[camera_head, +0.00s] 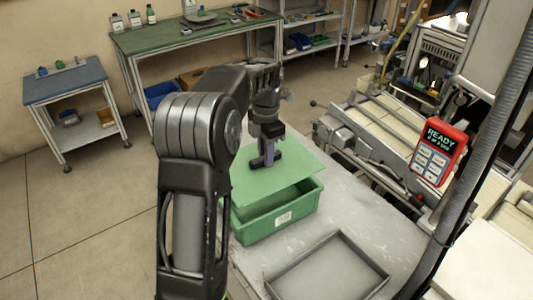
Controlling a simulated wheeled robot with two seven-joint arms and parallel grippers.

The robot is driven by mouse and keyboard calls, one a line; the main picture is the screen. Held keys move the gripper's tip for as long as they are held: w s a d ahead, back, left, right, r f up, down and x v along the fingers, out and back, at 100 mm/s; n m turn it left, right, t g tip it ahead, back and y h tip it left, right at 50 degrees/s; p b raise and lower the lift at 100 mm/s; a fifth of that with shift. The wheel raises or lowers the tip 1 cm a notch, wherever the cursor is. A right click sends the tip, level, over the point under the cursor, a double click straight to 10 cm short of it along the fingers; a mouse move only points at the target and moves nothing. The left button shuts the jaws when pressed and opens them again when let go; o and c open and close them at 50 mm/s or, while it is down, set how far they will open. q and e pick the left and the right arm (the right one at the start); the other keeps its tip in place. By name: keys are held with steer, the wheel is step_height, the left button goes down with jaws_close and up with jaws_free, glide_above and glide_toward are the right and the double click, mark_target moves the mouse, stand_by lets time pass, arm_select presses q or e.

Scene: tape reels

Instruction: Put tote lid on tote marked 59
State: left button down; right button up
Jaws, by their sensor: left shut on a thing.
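My left gripper (266,148) points down and is shut on the grip of a flat green tote lid (298,168). It holds the lid over the green tote (255,232), which stands on the grey worktable. The lid looks slightly tilted against the rim and covers much of the opening. A dark gap shows between lid and rim along the front right side. The tote's front has a white label (283,218) too small to read. My left arm hides the tote's left end. My right gripper is not in view.
A shallow grey tray (330,268) lies on the worktable (385,215) in front of the tote. A green bench (190,38) and blue table (65,82) stand behind.

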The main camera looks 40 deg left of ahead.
mark_target(266, 170)
arm_select(q)
steer(key=shift+s+f+b, duration=0.1)
steer(key=shift+f+b, duration=0.3)
steer(key=shift+f, duration=0.45)
step_height(266, 170, down, 4)
steer(key=b, duration=0.3)
steer(key=shift+f, duration=0.7)
steer(key=c, duration=1.3)
jaws_free()
steer(key=shift+o, duration=0.2)
steer(key=shift+r+b, duration=0.7)
steer(key=shift+r, duration=3.2)
